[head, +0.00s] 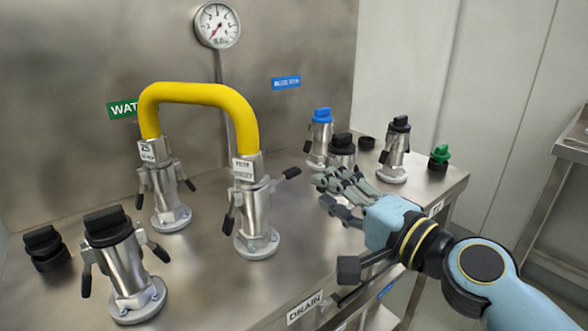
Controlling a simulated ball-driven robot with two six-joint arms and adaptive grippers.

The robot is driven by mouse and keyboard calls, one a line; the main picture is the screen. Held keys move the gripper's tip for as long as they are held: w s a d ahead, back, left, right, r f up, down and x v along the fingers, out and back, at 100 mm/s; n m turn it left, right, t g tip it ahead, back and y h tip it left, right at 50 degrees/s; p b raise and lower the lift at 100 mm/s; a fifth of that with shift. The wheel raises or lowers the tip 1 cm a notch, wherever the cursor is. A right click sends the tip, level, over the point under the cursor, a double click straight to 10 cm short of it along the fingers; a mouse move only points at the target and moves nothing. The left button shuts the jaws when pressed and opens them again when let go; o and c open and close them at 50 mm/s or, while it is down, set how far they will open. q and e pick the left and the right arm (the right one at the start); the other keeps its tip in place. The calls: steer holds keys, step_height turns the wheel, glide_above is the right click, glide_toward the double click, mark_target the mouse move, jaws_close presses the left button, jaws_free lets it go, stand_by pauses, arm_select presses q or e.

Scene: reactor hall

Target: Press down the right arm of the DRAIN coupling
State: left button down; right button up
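The coupling behind the DRAIN label (304,308) is a silver upright body (257,212) on a round flange, with one end of the yellow hose (205,94) on top. Its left arm (229,216) hangs down along the body. Its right arm (290,173) sticks out to the right and slightly up, with a black tip. My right gripper (328,191) is just right of that tip, with fingers pointing left. The fingers look spread and empty, apart from the arm. My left gripper is not in view.
The WATER-side coupling (164,190) holds the hose's other end. A black-capped coupling (120,265) stands front left, beside a loose black cap (46,248). Blue-capped (320,136) and black-capped (396,150) couplings and a green cap (439,156) are at the right. Dark lever-like parts (348,270) show below my wrist.

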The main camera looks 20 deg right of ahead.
mark_target(299, 173)
steer(key=x, duration=0.9)
steer(key=shift+w+a+p, duration=0.15)
steer(key=shift+p, duration=0.15)
jaws_close()
